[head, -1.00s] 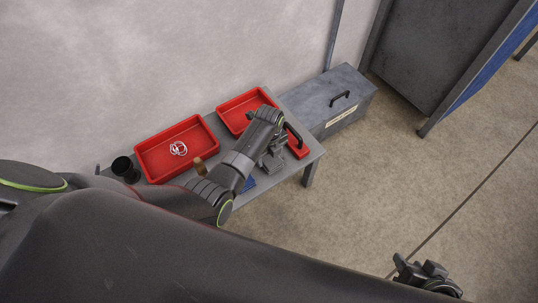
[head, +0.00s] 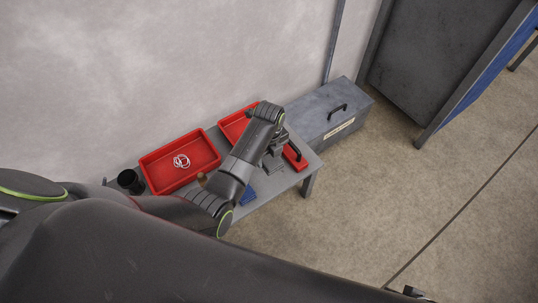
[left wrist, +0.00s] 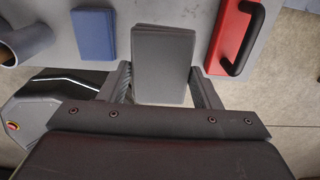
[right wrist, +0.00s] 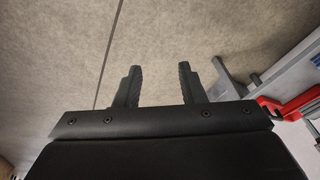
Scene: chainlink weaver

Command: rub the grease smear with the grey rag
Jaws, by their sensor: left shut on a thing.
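The grey rag (left wrist: 163,60) is a flat, folded-looking block in the left wrist view. It lies between the fingers of my left gripper (left wrist: 160,82), which is shut on it. In the head view my left gripper (head: 272,158) is low over the right part of the grey table, and my arm partly hides it. I cannot make out a grease smear in any view. My right gripper (right wrist: 160,88) is open and empty, over bare floor in the right wrist view.
The grey table (head: 307,165) holds two red trays (head: 178,163), (head: 237,124), a black cup (head: 130,181), a blue block (head: 248,196) and a red block with a black handle (head: 296,157). White rings (head: 181,161) lie in the larger tray.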

